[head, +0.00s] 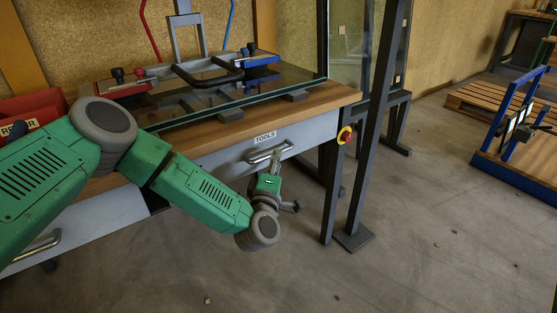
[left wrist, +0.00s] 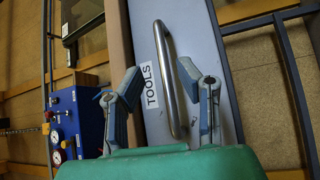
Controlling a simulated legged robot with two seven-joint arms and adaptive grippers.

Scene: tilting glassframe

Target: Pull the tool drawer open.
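The tool drawer (head: 226,163) has a grey front under the wooden bench top, with a white TOOLS label (head: 265,137) and a metal bar handle (head: 258,156). The drawer front looks flush under the bench. My left gripper (head: 276,163) is at the right end of the handle in the head view. In the left wrist view the gripper (left wrist: 160,74) is open, with one blue-grey finger on each side of the handle (left wrist: 168,80). Gaps show between the fingers and the bar; I cannot tell how deep the bar sits. My right gripper is out of view.
A glass sheet and frame with clamps (head: 215,88) lie on the bench top (head: 330,96). A red bin (head: 35,108) stands at left. A dark upright post (head: 368,140) and a red-yellow button (head: 344,135) are just right of the drawer. Floor in front is clear.

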